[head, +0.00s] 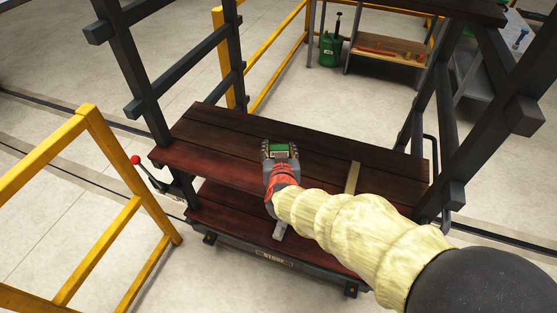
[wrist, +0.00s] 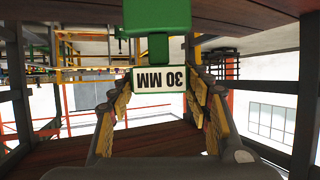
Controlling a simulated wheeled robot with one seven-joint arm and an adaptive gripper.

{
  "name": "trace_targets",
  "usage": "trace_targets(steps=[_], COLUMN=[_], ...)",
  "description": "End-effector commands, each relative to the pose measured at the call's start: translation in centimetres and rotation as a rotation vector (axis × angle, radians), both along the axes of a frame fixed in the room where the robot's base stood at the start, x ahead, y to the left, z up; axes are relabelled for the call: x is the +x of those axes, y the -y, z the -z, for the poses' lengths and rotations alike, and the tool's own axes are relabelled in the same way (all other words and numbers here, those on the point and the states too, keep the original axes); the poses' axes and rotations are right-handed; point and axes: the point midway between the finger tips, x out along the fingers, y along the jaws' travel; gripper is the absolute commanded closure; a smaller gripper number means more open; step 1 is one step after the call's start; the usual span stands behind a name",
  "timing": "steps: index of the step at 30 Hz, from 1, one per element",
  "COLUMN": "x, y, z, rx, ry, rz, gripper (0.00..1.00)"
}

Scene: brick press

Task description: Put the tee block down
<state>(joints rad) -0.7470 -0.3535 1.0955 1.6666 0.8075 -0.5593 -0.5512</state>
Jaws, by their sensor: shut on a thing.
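The green tee block (wrist: 165,20) is between the fingers of my gripper (wrist: 157,88), which is shut on it. In the wrist view it has a wide green part at the top, a narrower stem and a white label reading "30 MM" upside down. In the head view only a small green patch of the block (head: 279,149) shows at my gripper (head: 281,155). My gripper is over the dark wooden deck (head: 215,135) of a cart, near its middle. Whether the block touches the deck cannot be told.
A tan strip (head: 352,177) lies on the deck right of my gripper. Dark posts and rails rise at both ends of the cart. A lower board (head: 225,215) sits below the deck. Yellow railings (head: 85,180) stand at left. The deck's left part is clear.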

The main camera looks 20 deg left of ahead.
Motion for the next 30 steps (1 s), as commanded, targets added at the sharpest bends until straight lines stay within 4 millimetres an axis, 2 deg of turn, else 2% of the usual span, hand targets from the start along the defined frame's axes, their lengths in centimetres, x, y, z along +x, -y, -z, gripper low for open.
trace_targets(steps=[1,6,11,18,30], x=[0.7,2.0,2.5,2.7,2.7], y=[-0.2,-0.8,-0.9,-1.1,-1.0], z=[1.1,2.5,3.1,6.2,6.6], rx=[0.0,0.002,0.003,0.001,0.001], ry=[0.001,0.003,0.002,0.003,0.003], rz=[0.001,0.0,0.001,0.0,0.0], gripper=[0.92,0.92,0.92,0.92,0.92])
